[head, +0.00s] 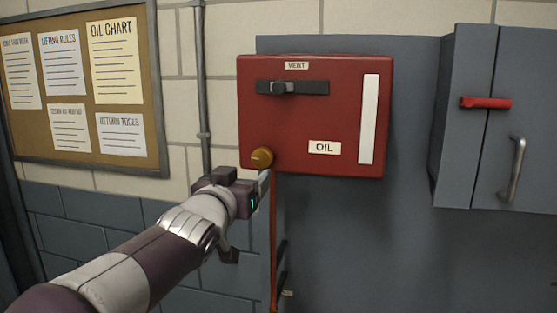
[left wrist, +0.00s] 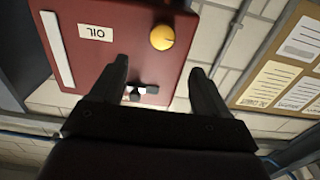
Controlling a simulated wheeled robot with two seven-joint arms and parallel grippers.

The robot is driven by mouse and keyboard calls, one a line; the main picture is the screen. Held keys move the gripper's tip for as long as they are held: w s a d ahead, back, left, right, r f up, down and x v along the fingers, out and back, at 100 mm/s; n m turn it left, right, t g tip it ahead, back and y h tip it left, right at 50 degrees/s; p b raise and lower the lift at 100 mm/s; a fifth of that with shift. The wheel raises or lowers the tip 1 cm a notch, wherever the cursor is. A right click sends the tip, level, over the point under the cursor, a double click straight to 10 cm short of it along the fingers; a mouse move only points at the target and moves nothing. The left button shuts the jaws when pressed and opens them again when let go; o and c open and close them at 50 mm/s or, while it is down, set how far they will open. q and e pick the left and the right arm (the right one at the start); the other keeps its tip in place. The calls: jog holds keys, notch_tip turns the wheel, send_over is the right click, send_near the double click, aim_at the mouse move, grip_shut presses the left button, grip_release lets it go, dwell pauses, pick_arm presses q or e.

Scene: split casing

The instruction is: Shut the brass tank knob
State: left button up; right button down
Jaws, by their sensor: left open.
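The round brass knob (head: 261,158) sits at the lower left corner of the red oil tank (head: 220,110) front, and it also shows in the left wrist view (left wrist: 162,37). My left gripper (head: 265,177) is just below the knob in the head view. In the left wrist view its two fingers (left wrist: 158,70) are spread with nothing between them, and the knob appears beyond the fingertips, apart from them. I cannot tell the exact depth gap. My right gripper is in neither view.
A black vent slide (head: 292,87) is on the tank's upper front. A white strip (head: 369,119) runs down its right side. A thin orange line (head: 274,240) hangs below. A grey cabinet (head: 520,110) with a red handle stands right. A notice board (head: 80,165) hangs left.

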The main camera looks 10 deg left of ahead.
pick_arm(q)
jog(key=p, duration=0.2)
send_near(261, 161)
jog(key=w, duration=0.3)
jog(key=w+p, duration=0.2)
jog(key=w, duration=0.1)
jog(key=w+p, duration=0.1)
jog(key=w, duration=0.1)
jog(key=shift+w+d+r, duration=0.15)
jog(key=shift+d+r, duration=0.1)
jog(key=shift+r, duration=0.15)
jog(key=shift+w+f, duration=0.15)
jog(key=shift+w, duration=0.2)
jog(key=shift+w+a+f, duration=0.2)
jog(key=shift+w, duration=0.1)
jog(key=shift+s+d+r, duration=0.1)
jog(key=shift+s, duration=0.05)
jog(key=c, duration=0.8)
jog(key=shift+c, duration=1.2)
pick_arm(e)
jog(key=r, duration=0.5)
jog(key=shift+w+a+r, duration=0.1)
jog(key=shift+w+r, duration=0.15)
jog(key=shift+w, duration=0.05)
